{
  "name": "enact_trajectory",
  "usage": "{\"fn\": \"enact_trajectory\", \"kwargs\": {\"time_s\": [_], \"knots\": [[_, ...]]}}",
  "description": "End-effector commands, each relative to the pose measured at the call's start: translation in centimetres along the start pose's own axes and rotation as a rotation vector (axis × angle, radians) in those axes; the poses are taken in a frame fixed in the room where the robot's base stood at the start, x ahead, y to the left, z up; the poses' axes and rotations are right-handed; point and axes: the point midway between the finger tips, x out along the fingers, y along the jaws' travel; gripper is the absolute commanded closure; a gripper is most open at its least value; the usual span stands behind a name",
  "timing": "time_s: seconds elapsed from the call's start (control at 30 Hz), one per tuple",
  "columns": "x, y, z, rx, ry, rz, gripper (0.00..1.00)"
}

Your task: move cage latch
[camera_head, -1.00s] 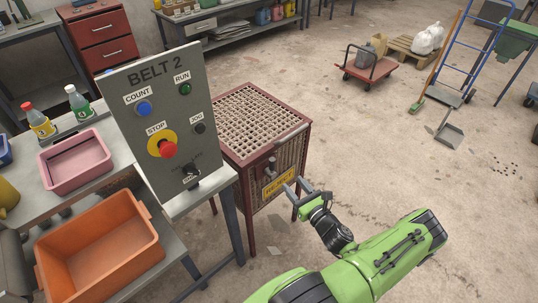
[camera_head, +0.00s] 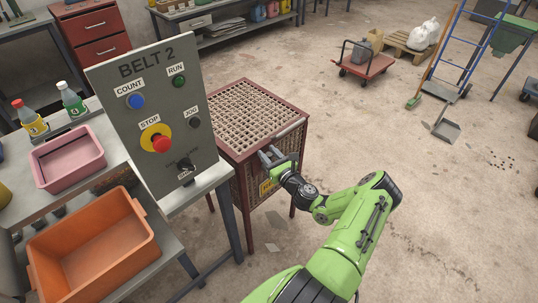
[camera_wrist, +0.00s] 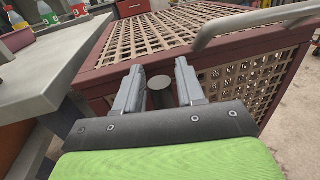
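The red-brown cage (camera_head: 256,112) with a lattice top stands right of the control panel. Its latch shows in the wrist view as a dark round knob (camera_wrist: 160,92) on the cage's front, below the top rim. My gripper (camera_head: 268,154) is at the cage's front face, and it also shows in the wrist view (camera_wrist: 158,80). Its two grey fingers are apart, one on each side of the knob, with gaps visible. In the head view my gripper hides the latch.
A grey bar handle (camera_wrist: 255,20) runs along the cage's top front edge, close above the right finger. The BELT 2 panel (camera_head: 150,110) and its bench stand left of the cage.

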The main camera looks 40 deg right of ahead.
Motion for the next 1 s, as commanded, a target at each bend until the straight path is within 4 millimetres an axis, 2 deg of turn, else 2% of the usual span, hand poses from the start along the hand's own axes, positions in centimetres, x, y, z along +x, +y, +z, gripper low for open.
{"fn": "enact_trajectory", "kwargs": {"time_s": [0.03,0.23,0.67,1.0], "knots": [[0.0,0.0,0.0,0.0,0.0,0.0,0.7],[0.0,0.0,0.0,0.0,0.0,0.0,1.0],[0.0,-0.3,0.0,0.034,0.007,0.001,1.0],[0.3,-2.1,-0.2,0.239,0.05,-0.002,1.0]]}}
